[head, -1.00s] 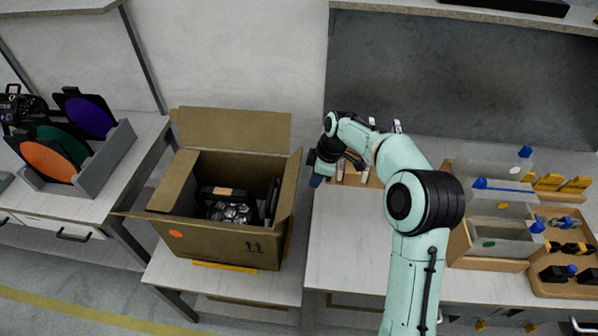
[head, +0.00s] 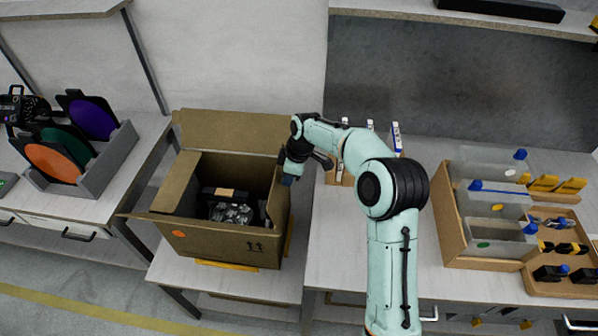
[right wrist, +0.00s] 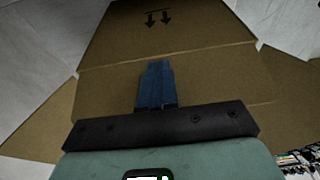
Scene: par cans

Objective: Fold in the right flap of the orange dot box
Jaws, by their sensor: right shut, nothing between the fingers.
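My right gripper (head: 288,180) is at the upper part of that flap, fingers shut and empty. In the right wrist view the blue fingertips (right wrist: 156,75) lie over a creased cardboard panel; whether they touch it I cannot tell. A black lamp with clear lenses (head: 231,213) sits inside the box. My left gripper is not in view.
The box's back flap (head: 235,130) stands up. A grey rack (head: 105,160) with coloured discs is at the left. A wooden tray (head: 452,235) with clear bins stands at the right.

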